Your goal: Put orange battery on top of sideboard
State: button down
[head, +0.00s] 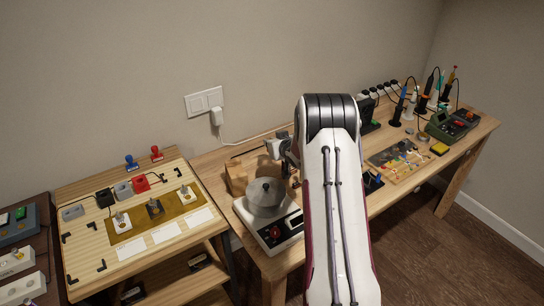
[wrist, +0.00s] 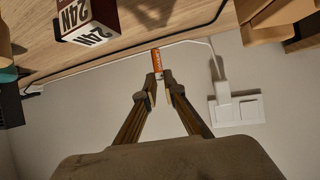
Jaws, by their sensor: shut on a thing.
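The orange battery (wrist: 156,62) is a small cylinder between my fingertips in the wrist view. My gripper (wrist: 157,79) is shut on it near the back edge of the wooden workbench (wrist: 130,60). I cannot tell whether the battery touches the wood. In the head view my arm covers much of my gripper, and I cannot make out the battery. A lower light-wood unit (head: 84,262) stands left of the workbench, and a dark-wood piece (head: 57,287) is at the far left. I cannot tell which piece is the sideboard.
A scale (head: 268,236) carrying a metal pot (head: 266,198) stands on the workbench below my gripper. A white plug (head: 216,117) and its cable run along the wall. A block marked 24N (wrist: 88,24) is near my gripper. Soldering tools (head: 402,104) crowd the right end.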

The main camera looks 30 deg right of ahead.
jog(key=shift+f, duration=1.15)
jog(key=shift+f, duration=0.1)
jog(key=shift+f, duration=1.75)
jog(key=shift+f, duration=0.15)
jog(key=c, duration=2.1)
grip_release()
jog(key=shift+c, duration=0.2)
jog(key=shift+s+r, duration=0.1)
jog(key=shift+r, duration=0.1)
jog(key=shift+s+r, duration=0.25)
jog(key=shift+s, duration=0.15)
jog(key=v, duration=1)
jog(key=shift+s+r, duration=0.15)
jog(key=shift+s, duration=0.2)
